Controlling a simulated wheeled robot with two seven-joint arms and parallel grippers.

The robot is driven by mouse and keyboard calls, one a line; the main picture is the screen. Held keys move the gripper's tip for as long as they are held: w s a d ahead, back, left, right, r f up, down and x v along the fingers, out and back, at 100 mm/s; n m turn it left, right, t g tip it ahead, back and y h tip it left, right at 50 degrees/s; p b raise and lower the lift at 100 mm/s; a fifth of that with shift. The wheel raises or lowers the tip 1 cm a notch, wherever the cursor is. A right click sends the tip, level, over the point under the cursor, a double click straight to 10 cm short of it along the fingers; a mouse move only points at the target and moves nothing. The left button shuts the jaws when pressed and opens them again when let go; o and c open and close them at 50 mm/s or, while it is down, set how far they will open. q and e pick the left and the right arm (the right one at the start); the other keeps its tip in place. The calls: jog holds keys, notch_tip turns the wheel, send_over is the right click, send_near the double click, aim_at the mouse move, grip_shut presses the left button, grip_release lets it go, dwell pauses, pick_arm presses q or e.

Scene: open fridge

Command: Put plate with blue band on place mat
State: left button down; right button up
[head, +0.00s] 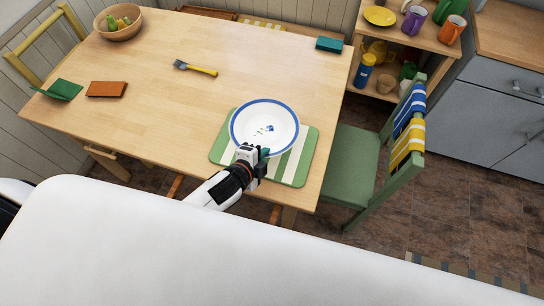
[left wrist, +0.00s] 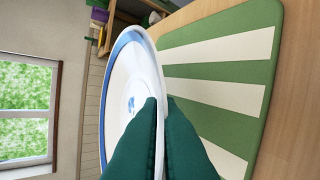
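The white plate with a blue band (head: 264,122) is over the green and cream striped place mat (head: 300,165) near the table's front right edge. My left gripper (head: 262,156) is shut on the plate's near rim. In the left wrist view, one green finger lies on each side of the plate's rim (left wrist: 122,85), and the place mat (left wrist: 215,50) lies beyond it. The plate hides much of the mat in the head view. I cannot tell whether the plate's underside touches the mat. My right gripper is not in view.
The wooden table (head: 160,80) holds a yellow-handled brush (head: 196,68), an orange book-like block (head: 107,89), a green item (head: 64,89), a teal block (head: 329,44) and a fruit bowl (head: 118,22). A green chair (head: 355,165) stands at the right. The table's middle is clear.

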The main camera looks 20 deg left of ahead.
pick_arm(q)
notch_tip(320, 180, down, 3)
jog(key=shift+w+a+r, duration=0.1)
jog(key=shift+a+r, duration=0.05)
jog(key=shift+r, duration=0.05)
jog(key=shift+f, duration=0.35)
notch_tip(320, 180, down, 3)
jog(key=shift+f, duration=0.35)
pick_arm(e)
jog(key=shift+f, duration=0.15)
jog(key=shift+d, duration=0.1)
pick_arm(q)
jog(key=shift+f+b, duration=0.2)
jog(key=shift+b, duration=0.1)
jog(key=c, duration=1.9)
grip_release()
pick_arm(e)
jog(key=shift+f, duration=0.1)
pick_arm(q)
jog(key=shift+r, duration=0.15)
